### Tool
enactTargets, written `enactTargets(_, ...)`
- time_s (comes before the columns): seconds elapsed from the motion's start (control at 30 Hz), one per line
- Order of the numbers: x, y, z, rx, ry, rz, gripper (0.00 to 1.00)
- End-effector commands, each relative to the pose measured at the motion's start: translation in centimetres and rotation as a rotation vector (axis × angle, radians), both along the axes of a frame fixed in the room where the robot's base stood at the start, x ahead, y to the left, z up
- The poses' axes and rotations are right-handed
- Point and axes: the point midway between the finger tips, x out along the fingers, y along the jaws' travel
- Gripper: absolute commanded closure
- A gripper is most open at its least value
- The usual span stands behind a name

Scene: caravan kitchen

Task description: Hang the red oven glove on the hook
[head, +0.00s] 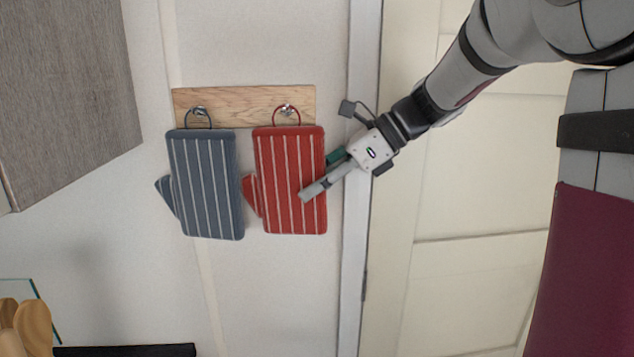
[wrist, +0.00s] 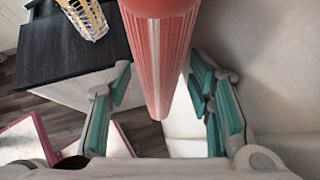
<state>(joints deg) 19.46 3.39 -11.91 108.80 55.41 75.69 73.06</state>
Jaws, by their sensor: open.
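The red oven glove (head: 285,180) with pale stripes hangs upright by its loop from the right hook (head: 286,109) on a wooden rail (head: 243,97). My gripper (head: 318,175) is at the glove's right edge, with one finger across the front of the glove in the head view. In the wrist view the glove (wrist: 160,60) runs edge-on between the open green-padded fingers of my gripper (wrist: 165,115), with gaps on both sides. The far finger is partly hidden in the head view.
A blue-grey striped glove (head: 207,185) hangs from the left hook (head: 199,110). A door frame (head: 360,220) is right of the rail. A grey cabinet (head: 65,95) is at upper left. A dark counter (wrist: 65,50) with a patterned container (wrist: 84,16) shows in the wrist view.

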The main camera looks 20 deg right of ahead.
Motion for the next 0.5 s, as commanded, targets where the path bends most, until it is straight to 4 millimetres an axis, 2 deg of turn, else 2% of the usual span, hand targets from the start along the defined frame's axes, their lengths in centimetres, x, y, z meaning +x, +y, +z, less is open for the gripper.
enactTargets(0.23,-0.7,-1.3,1.3,-0.001,-0.004,-0.002,0.53)
enactTargets(0.5,-3.1,-5.0,4.6,-0.002,-0.003,-0.004,0.53)
